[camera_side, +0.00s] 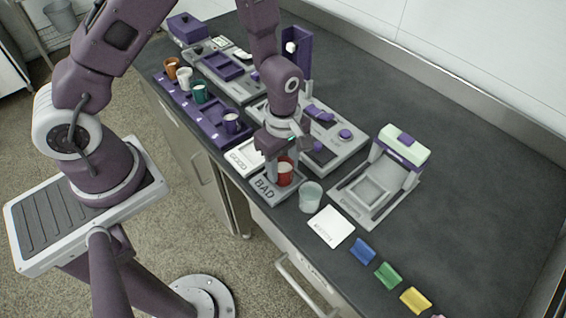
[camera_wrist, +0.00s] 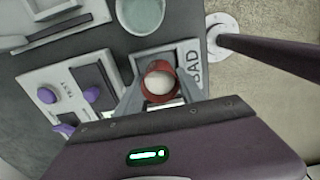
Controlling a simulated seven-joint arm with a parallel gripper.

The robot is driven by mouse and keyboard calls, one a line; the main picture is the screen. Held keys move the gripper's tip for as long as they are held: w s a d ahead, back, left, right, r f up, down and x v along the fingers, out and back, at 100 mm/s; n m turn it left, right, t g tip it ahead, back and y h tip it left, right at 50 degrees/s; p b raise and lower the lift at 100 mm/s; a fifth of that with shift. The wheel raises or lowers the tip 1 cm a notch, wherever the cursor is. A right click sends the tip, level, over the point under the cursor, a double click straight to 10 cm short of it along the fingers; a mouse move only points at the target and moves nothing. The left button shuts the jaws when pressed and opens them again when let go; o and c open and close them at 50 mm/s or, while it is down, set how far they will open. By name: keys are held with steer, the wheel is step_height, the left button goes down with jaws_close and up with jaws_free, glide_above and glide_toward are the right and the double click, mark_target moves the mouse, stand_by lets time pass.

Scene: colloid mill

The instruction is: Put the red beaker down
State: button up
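The red beaker (camera_side: 285,171) is upright at the tray marked BAD (camera_side: 264,189), with pale contents showing inside. It also shows in the wrist view (camera_wrist: 160,68), over the inner part of the BAD tray (camera_wrist: 190,58). My gripper (camera_side: 285,157) points down from above, with one finger on either side of the beaker; in the wrist view (camera_wrist: 160,88) both fingers meet its walls. I cannot tell whether the beaker's base touches the tray floor.
A clear glass beaker (camera_side: 311,196) stands close to the right of the BAD tray. The GOOD tray (camera_side: 246,158) is on its other side. A purple rack (camera_side: 205,117) holds several cups. A white-topped machine (camera_side: 385,170) and a white card (camera_side: 331,227) are to the right.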

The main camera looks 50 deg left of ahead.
steer(key=o, duration=0.3)
steer(key=s+a+r+m+t, duration=0.1)
steer(key=s+r+m, duration=0.15)
steer(key=r, duration=0.85)
steer(key=s+a+r+m+t, duration=0.1)
steer(key=r+m, duration=0.2)
steer(key=r, duration=0.8)
steer(key=s+a+r+m+t, duration=0.1)
steer(key=s+r+m, duration=0.1)
steer(key=s+m, duration=0.2)
steer(key=s+a+r+m+t, duration=0.1)
steer(key=s+r+m, duration=0.2)
steer(key=s+m, duration=0.1)
steer(key=s+a+r+m+t, duration=0.1)
steer(key=s+a+r+m, duration=0.1)
steer(key=s+r+m, duration=0.1)
steer(key=shift+s+m+t, duration=0.3)
steer(key=shift+s+m, duration=0.4)
steer(key=shift+m, duration=0.05)
